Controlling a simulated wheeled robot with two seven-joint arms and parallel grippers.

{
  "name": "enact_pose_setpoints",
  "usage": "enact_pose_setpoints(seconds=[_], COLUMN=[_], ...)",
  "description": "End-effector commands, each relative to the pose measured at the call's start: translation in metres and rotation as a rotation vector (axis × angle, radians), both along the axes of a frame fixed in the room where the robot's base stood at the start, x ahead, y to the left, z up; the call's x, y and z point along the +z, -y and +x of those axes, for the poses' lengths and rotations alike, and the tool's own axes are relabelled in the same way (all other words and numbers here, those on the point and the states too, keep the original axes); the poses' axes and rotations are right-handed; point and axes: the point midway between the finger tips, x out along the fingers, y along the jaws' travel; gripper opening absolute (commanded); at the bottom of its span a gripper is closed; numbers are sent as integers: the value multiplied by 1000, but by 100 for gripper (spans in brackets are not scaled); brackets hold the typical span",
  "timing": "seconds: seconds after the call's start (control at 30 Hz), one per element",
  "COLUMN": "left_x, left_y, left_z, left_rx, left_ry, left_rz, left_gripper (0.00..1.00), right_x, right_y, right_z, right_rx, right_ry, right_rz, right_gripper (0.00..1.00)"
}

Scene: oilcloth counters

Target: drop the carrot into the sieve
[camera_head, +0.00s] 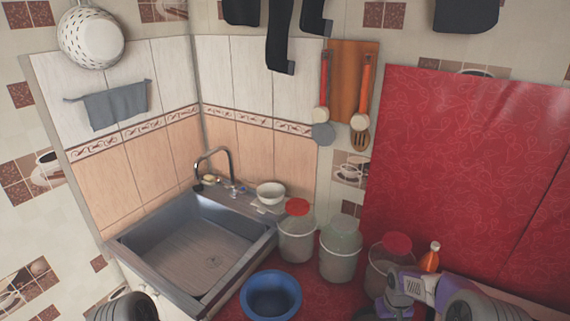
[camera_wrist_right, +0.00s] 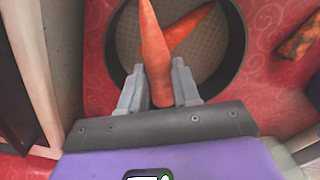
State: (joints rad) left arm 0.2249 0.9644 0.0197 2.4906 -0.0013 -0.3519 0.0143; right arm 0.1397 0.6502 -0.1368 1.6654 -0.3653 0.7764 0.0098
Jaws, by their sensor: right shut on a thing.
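In the right wrist view, my right gripper (camera_wrist_right: 159,88) is shut on an orange carrot (camera_wrist_right: 154,48), which points away from the palm. The carrot is above the sieve, a round dark-rimmed bowl (camera_wrist_right: 237,62) with a pale mesh bottom. A second carrot (camera_wrist_right: 190,24) lies across the mesh inside the sieve, partly hidden behind the held one. In the head view, part of my right arm with a purple section shows at the lower right, but the sieve and carrots cannot be made out. My left gripper is out of view.
Another carrot-like piece (camera_wrist_right: 300,34) lies on the red oilcloth right of the sieve. In the head view, a blue bowl (camera_head: 271,296), lidded containers (camera_head: 341,252) and an orange bottle (camera_head: 430,258) stand on the counter, beside a metal sink (camera_head: 190,255).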

Motion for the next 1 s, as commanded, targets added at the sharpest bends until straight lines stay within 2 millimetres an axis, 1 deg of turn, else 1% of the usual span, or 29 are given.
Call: enact_pose_setpoints(seconds=[0.07,0.3,0.33,0.5,0.77,0.83,0.93,1.0], left_x=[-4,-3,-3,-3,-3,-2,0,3], left_y=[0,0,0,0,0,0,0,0], left_z=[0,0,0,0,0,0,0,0], left_rx=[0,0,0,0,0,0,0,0], left_ry=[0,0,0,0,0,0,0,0], left_rz=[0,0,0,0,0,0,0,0], left_gripper=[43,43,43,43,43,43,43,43], right_x=[-5,-4,-4,-4,-4,-1,11,23], right_y=[0,0,0,0,0,0,0,0], right_z=[0,0,0,0,0,0,0,1], right_rx=[0,0,0,0,0,0,-1,-1], right_ry=[0,0,0,0,0,1,3,4], right_rz=[0,0,0,0,0,0,0,0], right_gripper=[1,1,34,60,61,61,61,61])
